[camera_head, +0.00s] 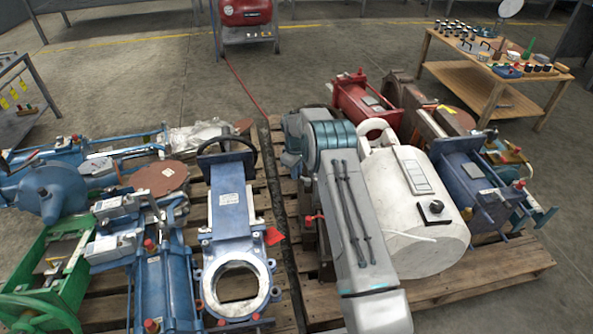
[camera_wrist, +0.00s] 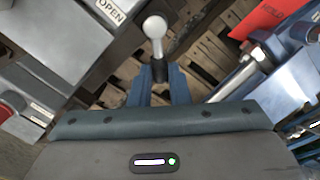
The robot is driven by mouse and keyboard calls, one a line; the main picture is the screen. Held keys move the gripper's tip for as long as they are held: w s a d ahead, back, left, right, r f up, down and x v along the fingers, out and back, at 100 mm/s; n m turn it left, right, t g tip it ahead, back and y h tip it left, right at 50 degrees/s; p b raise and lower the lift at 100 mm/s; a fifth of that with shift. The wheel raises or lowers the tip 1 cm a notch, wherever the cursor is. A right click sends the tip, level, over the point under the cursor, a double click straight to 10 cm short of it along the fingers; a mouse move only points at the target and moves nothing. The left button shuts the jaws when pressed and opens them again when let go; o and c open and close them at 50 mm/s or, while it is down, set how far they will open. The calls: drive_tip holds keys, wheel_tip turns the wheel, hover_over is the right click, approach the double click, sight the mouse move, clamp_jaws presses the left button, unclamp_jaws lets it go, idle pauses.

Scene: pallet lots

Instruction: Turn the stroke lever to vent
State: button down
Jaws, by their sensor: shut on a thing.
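In the wrist view, a lever (camera_wrist: 155,29) with a pale grey rounded knob stands up between my fingers. My gripper (camera_wrist: 158,78) has its two blue fingers closed on the dark lower part of this lever, just below the knob. A grey housing (camera_wrist: 60,45) beside it on the left carries a white label (camera_wrist: 110,9) reading OPEN. No vent marking is readable. In the head view my own arm covers the gripper and the lever.
A red tag (camera_wrist: 268,17) and blue metal parts (camera_wrist: 285,65) lie close on the right in the wrist view. A blue gate valve (camera_head: 229,205) stands left of my arm, and a white cylinder (camera_head: 405,205) stands right.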

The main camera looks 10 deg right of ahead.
drive_tip(key=shift+s+a+n+p, duration=0.2)
drive_tip(key=shift+s+n+p, duration=0.3)
drive_tip(key=shift+n, duration=0.75)
drive_tip(key=shift+s+a+n+p, duration=0.25)
drive_tip(key=shift+s+n+p, duration=0.25)
drive_tip(key=shift+n, duration=0.7)
drive_tip(key=shift+s+a+n+p, duration=0.3)
drive_tip(key=shift+n+p, duration=0.35)
drive_tip(key=shift+n, duration=0.6)
drive_tip(key=shift+s+d, duration=0.1)
drive_tip(key=c, duration=1.4)
unclamp_jaws()
drive_tip(key=shift+o, duration=0.2)
wheel_tip(320, 180, up, 14)
drive_tip(key=p, duration=0.4)
drive_tip(key=shift+s, duration=0.4)
